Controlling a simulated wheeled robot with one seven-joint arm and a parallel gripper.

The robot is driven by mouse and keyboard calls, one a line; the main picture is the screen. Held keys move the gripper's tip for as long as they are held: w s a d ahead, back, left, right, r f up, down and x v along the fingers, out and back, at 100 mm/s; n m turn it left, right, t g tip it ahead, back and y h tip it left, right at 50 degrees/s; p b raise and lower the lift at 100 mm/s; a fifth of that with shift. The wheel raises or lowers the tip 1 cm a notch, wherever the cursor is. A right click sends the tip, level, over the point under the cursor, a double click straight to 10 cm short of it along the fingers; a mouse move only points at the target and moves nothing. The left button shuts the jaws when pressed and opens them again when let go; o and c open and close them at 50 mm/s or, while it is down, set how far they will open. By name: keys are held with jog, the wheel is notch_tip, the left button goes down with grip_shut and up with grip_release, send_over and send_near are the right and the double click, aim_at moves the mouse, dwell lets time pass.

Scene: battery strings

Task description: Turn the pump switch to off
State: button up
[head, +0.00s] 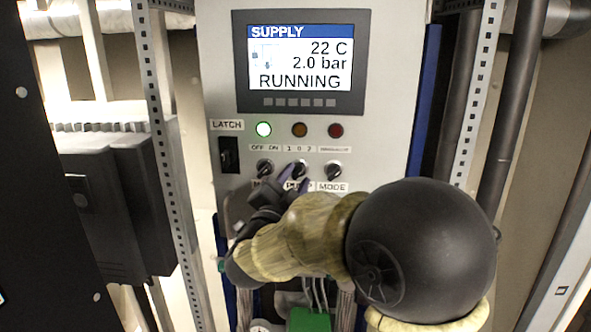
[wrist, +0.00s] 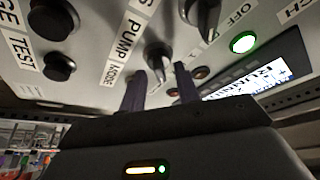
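The pump switch (head: 299,169) is the middle of three rotary knobs on the grey panel. The scale 1 0 2 is above it and the PUMP label, partly covered, is below. In the wrist view the pump knob (wrist: 157,56) shows beside the PUMP label. My gripper (head: 278,188) is close below the knobs and partly hides that area. In the wrist view my gripper (wrist: 161,70) is open, with its two dark fingertips apart and the pump knob between them in the picture. I cannot tell whether they touch it, nor which mark the knob points at.
The display (head: 300,63) reads SUPPLY, 22 C, 2.0 bar, RUNNING. A green lamp (head: 264,129) is lit. The left knob (head: 264,167) and the mode knob (head: 333,169) stand close on either side. A black latch switch (head: 228,155) is at the panel's left edge.

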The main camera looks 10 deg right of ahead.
jog(key=shift+w+d, duration=0.15)
grip_shut()
